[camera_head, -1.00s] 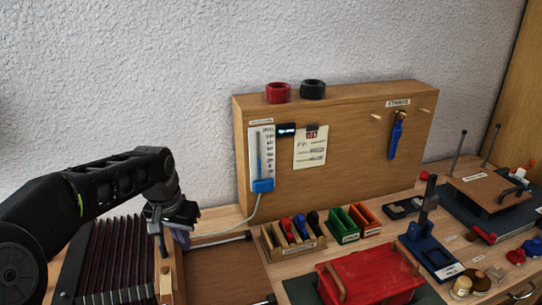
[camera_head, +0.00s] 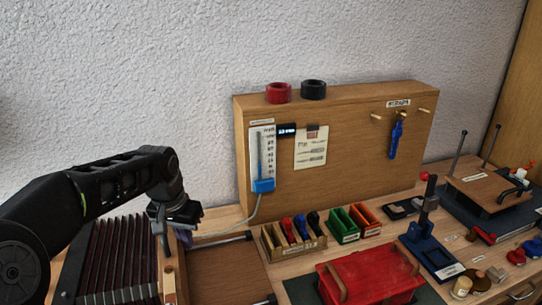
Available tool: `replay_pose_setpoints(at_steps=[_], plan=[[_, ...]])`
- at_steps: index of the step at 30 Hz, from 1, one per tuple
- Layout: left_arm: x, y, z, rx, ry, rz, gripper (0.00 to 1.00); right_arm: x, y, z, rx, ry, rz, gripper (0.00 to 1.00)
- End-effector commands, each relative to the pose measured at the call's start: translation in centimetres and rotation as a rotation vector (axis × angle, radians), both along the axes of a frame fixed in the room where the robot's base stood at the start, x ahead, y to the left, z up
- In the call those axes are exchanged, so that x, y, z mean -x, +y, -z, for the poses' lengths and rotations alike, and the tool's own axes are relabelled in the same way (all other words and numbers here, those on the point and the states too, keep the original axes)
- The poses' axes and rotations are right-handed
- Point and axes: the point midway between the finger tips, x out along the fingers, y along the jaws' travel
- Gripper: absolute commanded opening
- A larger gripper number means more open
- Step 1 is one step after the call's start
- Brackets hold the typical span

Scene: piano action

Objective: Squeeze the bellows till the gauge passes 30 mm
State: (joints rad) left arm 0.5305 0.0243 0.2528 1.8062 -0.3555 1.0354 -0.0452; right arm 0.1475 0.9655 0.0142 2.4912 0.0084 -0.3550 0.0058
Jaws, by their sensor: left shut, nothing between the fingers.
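The bellows (camera_head: 115,255), with dark red-brown pleats and a pale wooden end board (camera_head: 168,284), lie at the lower left, partly behind my arm. My left gripper (camera_head: 166,245) is shut and empty, pointing down beside the bellows' right end near the end board. I cannot tell whether it touches the board. The gauge (camera_head: 262,158) is a white scale with an upright tube and a blue base, mounted on the wooden panel. Its figures are too small to read. A small dark display (camera_head: 287,130) is beside it. My right gripper is out of view.
A pale tube (camera_head: 251,220) runs from the gauge toward the bellows. A brown board (camera_head: 222,265) lies right of the bellows.

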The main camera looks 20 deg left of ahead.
Motion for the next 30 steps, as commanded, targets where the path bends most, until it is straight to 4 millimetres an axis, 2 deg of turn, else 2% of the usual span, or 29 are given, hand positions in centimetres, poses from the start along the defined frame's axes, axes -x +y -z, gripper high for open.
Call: replay_pose_setpoints(at_steps=[21, 30], plan=[[-1.5, -2.0, 0.0, 0.001, 0.000, 0.003, 0.00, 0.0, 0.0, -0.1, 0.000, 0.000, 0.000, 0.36], [-1.7, -2.2, 0.0, 0.001, -0.001, 0.002, 0.00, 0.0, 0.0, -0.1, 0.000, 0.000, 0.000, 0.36]])
